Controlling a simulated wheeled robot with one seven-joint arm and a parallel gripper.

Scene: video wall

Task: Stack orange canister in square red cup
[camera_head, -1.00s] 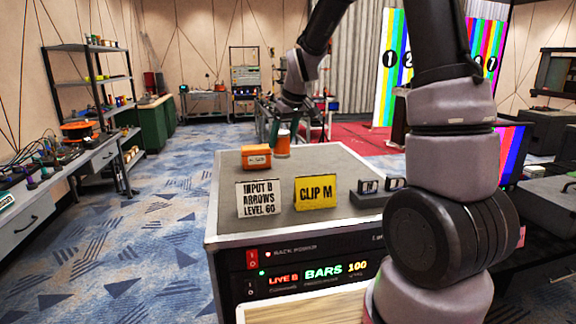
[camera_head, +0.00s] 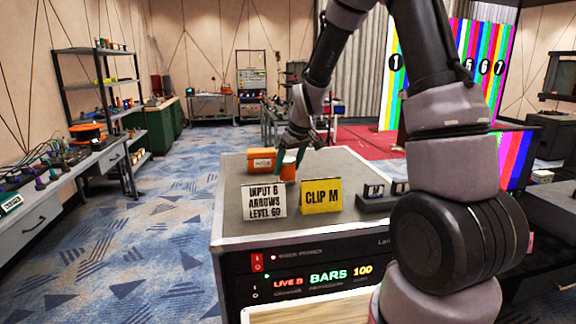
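A small orange canister (camera_head: 289,171) with a paler upper part is at the back left of the grey-topped equipment case (camera_head: 345,160). My gripper (camera_head: 291,160) points down over it with a finger at each side and appears shut on it. The fingers partly hide the canister, and I cannot tell whether its base touches the case top. An orange box with a label (camera_head: 262,161) stands just left of the canister. I cannot make out a square red cup.
A white sign (camera_head: 265,200) and a yellow sign (camera_head: 321,195) stand in front of the canister. Small dark blocks (camera_head: 376,198) are at their right. The case top between the gripper and these blocks is mostly clear. A workbench (camera_head: 75,185) is at the far left.

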